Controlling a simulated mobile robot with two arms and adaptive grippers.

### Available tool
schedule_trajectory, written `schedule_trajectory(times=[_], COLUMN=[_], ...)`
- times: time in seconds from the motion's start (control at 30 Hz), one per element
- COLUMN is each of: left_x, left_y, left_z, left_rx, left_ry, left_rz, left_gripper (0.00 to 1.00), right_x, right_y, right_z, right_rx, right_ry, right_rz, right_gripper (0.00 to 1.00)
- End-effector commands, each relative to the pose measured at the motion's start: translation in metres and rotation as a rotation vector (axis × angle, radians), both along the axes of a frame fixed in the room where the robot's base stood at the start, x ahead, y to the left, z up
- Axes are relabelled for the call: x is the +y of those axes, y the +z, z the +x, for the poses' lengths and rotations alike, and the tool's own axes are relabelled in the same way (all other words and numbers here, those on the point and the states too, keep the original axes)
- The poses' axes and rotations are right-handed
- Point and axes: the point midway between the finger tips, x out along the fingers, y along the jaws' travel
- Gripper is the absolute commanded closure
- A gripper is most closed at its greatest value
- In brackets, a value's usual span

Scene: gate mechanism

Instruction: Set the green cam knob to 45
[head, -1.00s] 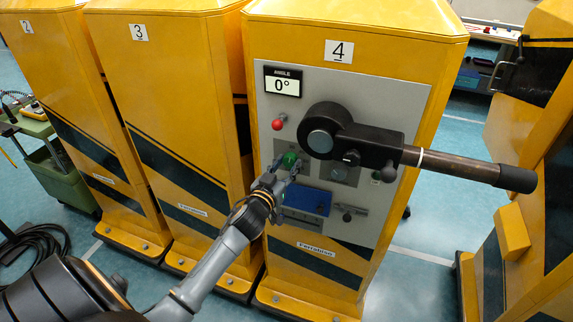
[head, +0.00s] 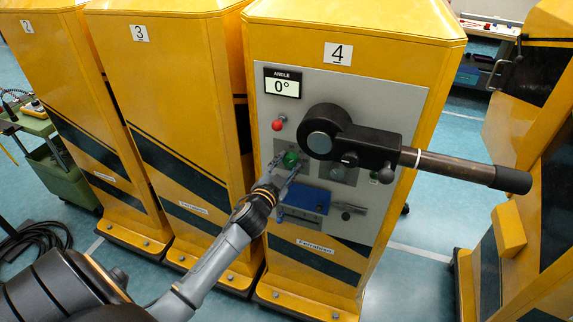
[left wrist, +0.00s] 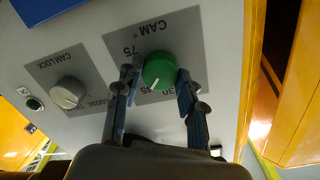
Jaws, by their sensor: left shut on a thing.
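The green cam knob (head: 290,159) is on the grey panel (head: 405,105) of gate cabinet 4, below the red button. In the left wrist view the knob (left wrist: 159,70) sits on a dark plate marked CAM, with 75, 45 and 30 partly readable upside down. A short white mark on the knob points toward the lower left, near the partly hidden numbers. My left gripper (left wrist: 156,82) has its two fingers on either side of the knob, shut on it. It also shows in the head view (head: 284,170). My right gripper is not in view.
The angle display (head: 283,83) reads 0°. A red button (head: 277,125), a blue block (head: 306,200) and a silver cam lock knob (left wrist: 68,92) are close by.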

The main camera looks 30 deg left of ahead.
Motion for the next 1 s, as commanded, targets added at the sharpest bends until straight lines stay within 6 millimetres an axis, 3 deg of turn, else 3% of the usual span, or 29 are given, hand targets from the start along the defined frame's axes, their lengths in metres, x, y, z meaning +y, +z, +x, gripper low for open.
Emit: schedule_trajectory(times=[0.43, 0.47, 0.57, 0.87, 1.0], left_x=[0.000, 0.000, 0.000, 0.000, -0.002], left_y=[0.000, 0.000, 0.000, 0.000, -0.001], left_z=[0.000, 0.000, 0.000, 0.000, -0.010], left_rx=[0.002, 0.002, 0.002, 0.002, 0.003], left_ry=[0.000, 0.000, 0.000, 0.000, 0.001], left_rz=[0.011, 0.011, 0.011, 0.010, 0.009], left_gripper=[0.92, 0.57, 0.38, 0.38, 0.38], right_x=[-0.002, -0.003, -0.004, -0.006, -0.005], right_y=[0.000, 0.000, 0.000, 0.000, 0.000], right_z=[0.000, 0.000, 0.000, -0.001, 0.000], right_rx=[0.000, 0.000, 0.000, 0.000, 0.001], right_ry=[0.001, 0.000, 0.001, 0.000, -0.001], right_rz=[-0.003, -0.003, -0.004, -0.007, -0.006], right_gripper=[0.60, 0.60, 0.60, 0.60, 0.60])
